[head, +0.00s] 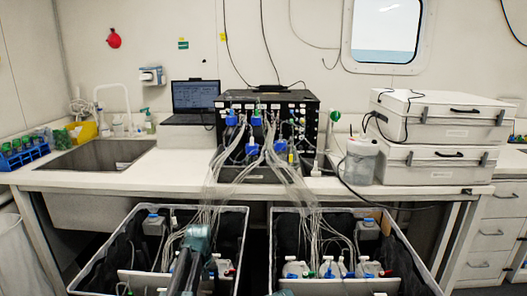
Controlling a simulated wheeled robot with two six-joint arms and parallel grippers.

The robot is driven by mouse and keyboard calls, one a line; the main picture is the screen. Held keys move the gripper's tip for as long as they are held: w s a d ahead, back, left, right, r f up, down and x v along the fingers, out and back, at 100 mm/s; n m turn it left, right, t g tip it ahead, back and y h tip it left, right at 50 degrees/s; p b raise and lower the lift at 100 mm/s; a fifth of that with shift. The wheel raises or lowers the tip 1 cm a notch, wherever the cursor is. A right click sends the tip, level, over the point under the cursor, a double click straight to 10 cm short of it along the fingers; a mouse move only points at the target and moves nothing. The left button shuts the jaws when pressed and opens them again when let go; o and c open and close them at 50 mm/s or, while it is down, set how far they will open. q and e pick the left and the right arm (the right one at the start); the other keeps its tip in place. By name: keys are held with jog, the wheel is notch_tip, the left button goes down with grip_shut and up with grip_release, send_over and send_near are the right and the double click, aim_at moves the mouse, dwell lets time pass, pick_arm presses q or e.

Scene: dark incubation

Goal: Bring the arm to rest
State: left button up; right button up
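A teal and dark arm part of mine (195,240) rises from the bottom edge, left of the middle, in front of the left black crate. I see no gripper fingers on it, and I cannot tell whether it ends in a gripper. No other part of my arms is clearly in view. No held object shows.
Two black crates with pale rims, left (247,240) and right (405,243), stand before the white bench (110,178) and hold bottles and tubing. Clear tubes (285,180) run up to a black instrument rack (268,100). White cases (440,120) are stacked right; a sink (100,155) lies left.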

pick_arm(q)
jog(key=shift+n, duration=0.7)
jog(key=shift+s, duration=0.15)
